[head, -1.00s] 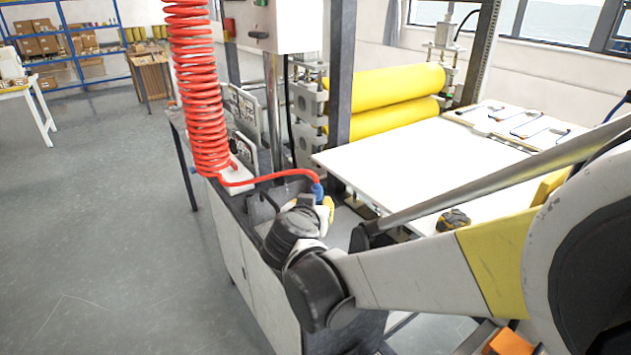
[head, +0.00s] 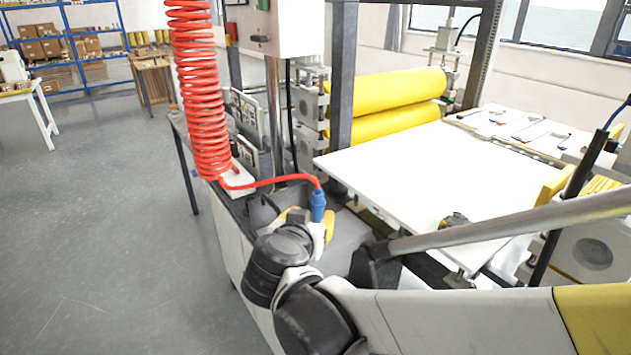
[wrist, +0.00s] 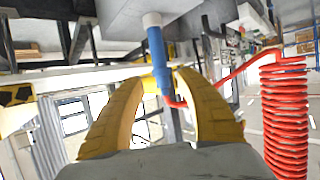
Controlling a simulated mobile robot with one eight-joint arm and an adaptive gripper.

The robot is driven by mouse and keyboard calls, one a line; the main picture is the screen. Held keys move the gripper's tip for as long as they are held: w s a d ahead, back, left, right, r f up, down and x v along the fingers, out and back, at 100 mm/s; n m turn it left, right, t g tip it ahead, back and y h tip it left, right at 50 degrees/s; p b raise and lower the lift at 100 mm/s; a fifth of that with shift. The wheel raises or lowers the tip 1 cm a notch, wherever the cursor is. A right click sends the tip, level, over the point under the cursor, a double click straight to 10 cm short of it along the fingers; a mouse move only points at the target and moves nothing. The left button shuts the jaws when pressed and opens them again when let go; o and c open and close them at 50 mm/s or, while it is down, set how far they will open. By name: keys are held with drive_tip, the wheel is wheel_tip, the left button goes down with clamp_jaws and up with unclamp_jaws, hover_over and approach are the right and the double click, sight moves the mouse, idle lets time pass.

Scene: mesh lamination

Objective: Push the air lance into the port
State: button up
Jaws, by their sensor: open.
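The air lance is a slim blue body (head: 318,205) with the red hose at its upper end. In the wrist view the blue lance (wrist: 157,50) runs to a white collar (wrist: 152,19) at a grey block (wrist: 185,12). How deep it sits there cannot be told. My gripper (wrist: 166,72) has two yellow fingers, apart, with the lance between or just beyond their tips; firm contact does not show. In the head view my gripper (head: 312,222) is beside the lance, partly hidden by my wrist.
The coiled red hose (head: 202,95) hangs at the left of the machine. Yellow rollers (head: 390,105) and a white board (head: 430,175) lie to the right of the lance. A dark post (head: 341,90) stands behind it.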

drive_tip(key=v, duration=0.4)
drive_tip(key=s+d+f+g, duration=0.2)
drive_tip(key=s+d, duration=0.1)
drive_tip(key=d, duration=0.5)
drive_tip(key=s+d+f+g, duration=0.2)
drive_tip(key=s+d+g, duration=0.1)
drive_tip(key=d, duration=0.5)
drive_tip(key=s+d+f+n+g+y, duration=0.1)
drive_tip(key=s+d+f+n+y, duration=0.1)
drive_tip(key=s, duration=0.8)
drive_tip(key=shift+d+f+y, duration=0.3)
drive_tip(key=shift+d+f, duration=0.15)
drive_tip(key=shift+d, duration=0.7)
